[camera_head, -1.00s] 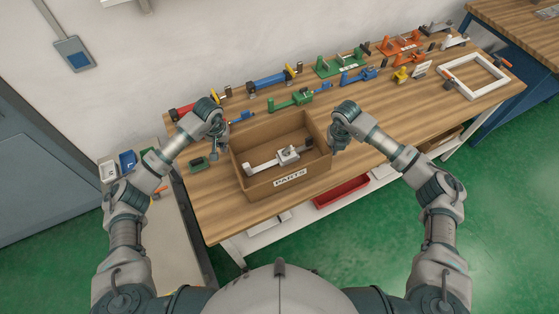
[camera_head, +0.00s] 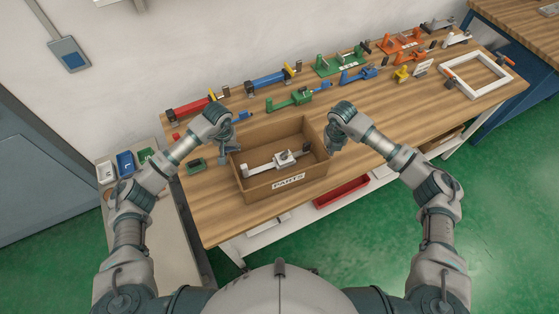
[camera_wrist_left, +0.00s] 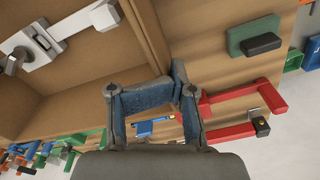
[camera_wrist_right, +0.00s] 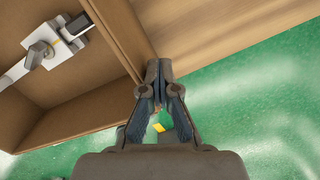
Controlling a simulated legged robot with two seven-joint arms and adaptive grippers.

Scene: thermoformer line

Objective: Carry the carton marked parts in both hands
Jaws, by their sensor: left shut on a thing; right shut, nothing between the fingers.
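The brown open carton (camera_head: 257,187) has a label reading PARTS (camera_head: 288,181) on its front wall. It sits upright at the bench's front edge; I cannot tell if its base touches the top. A grey-white toggle clamp (camera_head: 280,162) lies inside. My left gripper (camera_head: 229,158) is at the carton's left wall. In the left wrist view its fingers (camera_wrist_left: 163,82) are shut on that wall's rim. My right gripper (camera_head: 333,148) is beside the right wall. In the right wrist view its fingertips (camera_wrist_right: 158,68) meet just outside that wall, with nothing between them.
The wooden bench (camera_head: 220,222) holds a back row of coloured clamps, including a green one (camera_head: 293,98). A small green block (camera_head: 195,165) lies left of the carton. A white frame (camera_head: 447,84) lies at the right. A red tray (camera_head: 342,191) is below the front edge.

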